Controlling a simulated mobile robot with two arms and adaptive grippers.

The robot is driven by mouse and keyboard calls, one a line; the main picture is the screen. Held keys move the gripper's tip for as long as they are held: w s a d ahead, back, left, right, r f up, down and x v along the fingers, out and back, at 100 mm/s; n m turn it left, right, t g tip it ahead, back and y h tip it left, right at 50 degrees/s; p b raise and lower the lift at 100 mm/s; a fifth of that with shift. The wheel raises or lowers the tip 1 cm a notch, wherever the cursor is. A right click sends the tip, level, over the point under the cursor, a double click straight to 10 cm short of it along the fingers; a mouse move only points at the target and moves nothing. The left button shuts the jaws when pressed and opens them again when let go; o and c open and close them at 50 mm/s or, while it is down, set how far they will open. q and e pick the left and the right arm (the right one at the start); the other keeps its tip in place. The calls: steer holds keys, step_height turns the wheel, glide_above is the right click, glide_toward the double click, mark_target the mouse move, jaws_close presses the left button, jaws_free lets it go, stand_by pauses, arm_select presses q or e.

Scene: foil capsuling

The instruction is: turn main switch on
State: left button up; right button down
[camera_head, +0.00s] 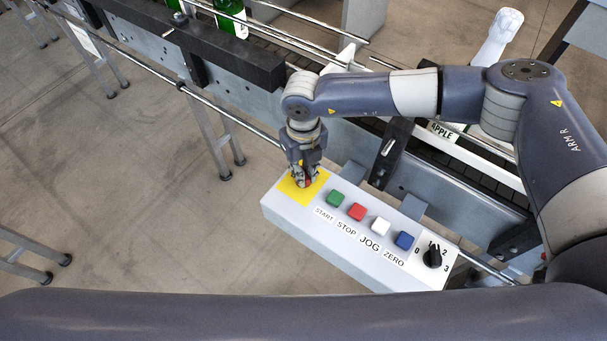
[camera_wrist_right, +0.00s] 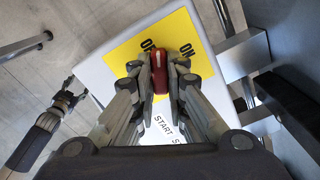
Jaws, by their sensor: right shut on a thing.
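The main switch is a red handle (camera_wrist_right: 160,78) on a yellow plate (camera_wrist_right: 122,58) with black lettering, partly hidden by my fingers. In the wrist view the handle runs roughly up and down. My right gripper (camera_wrist_right: 160,68) is shut on the handle from both sides. In the head view the yellow plate (camera_head: 291,190) is at the left end of the control box (camera_head: 330,235), with my right gripper (camera_head: 303,182) over it from above. A dark jointed part at the left of the wrist view looks like my left gripper (camera_wrist_right: 68,103); its fingers are unclear.
Beside the plate are green (camera_head: 335,199), red (camera_head: 357,212), white (camera_head: 380,225) and blue (camera_head: 403,239) buttons and a black rotary knob (camera_head: 433,257). The conveyor (camera_head: 235,80) with green bottles (camera_head: 229,14) runs behind the box. Floor at left is mostly open, with stand legs.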

steer(key=m+b, duration=0.7)
steer(key=m, duration=0.1)
steer(key=shift+w+f+b, duration=0.1)
steer(key=shift+f+b, duration=0.05)
steer(key=shift+b, duration=0.25)
steer(key=m+b, duration=0.2)
steer(key=m, duration=0.1)
steer(key=shift+r+m+b, duration=0.25)
steer(key=shift+m+b, duration=0.5)
steer(key=shift+m, duration=0.15)
steer(key=c, duration=1.6)
jaws_free()
